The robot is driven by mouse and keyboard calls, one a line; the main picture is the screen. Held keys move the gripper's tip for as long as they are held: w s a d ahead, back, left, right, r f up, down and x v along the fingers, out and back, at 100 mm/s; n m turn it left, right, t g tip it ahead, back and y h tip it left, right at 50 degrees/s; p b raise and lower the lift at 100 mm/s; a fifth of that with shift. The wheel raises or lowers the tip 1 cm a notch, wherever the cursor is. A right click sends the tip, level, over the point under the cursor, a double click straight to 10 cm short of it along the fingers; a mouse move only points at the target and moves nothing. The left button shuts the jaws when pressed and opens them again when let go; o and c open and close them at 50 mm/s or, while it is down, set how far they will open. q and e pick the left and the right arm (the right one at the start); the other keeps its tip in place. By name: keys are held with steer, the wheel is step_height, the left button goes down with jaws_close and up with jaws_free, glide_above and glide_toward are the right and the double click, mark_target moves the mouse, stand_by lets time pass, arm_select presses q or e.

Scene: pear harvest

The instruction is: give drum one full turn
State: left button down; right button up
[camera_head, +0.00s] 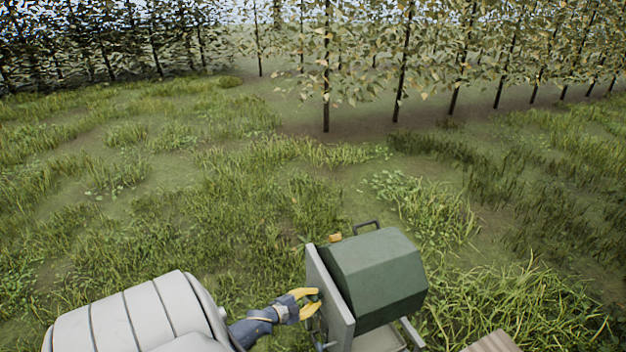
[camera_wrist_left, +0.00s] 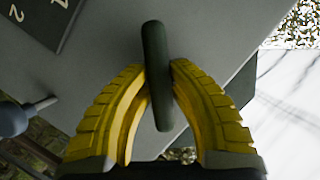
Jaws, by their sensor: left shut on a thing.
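The dark green drum (camera_head: 376,275), with flat faceted sides, sits in a grey frame (camera_head: 329,296) at the lower middle of the head view. My left gripper (camera_head: 315,303) comes in from the left and meets the outer side of the frame's upright panel. In the left wrist view its yellow fingers (camera_wrist_left: 160,88) are shut on a dark green handle (camera_wrist_left: 156,52), one finger on each side. The grey panel lies behind the handle. The handle's link to the drum is hidden. My right gripper is not in view.
A dark loop handle (camera_head: 367,225) and a small orange-yellow piece (camera_head: 335,238) show at the drum's back. A ribbed tan surface (camera_head: 492,343) is at the bottom right edge. Grass surrounds the stand, and rows of trees (camera_head: 326,70) stand farther back.

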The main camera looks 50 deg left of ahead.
arm_select(q)
steer(key=m+t+y, duration=0.1)
steer(key=m, duration=0.2)
steer(key=shift+m+t+y, duration=0.4)
steer(key=shift+m+t, duration=0.5)
steer(key=shift+m, duration=0.9)
steer(key=c, duration=1.2)
jaws_free()
steer(key=shift+f, duration=0.1)
steer(key=shift+c, duration=0.2)
steer(key=s, duration=1.2)
steer(key=shift+d, duration=0.4)
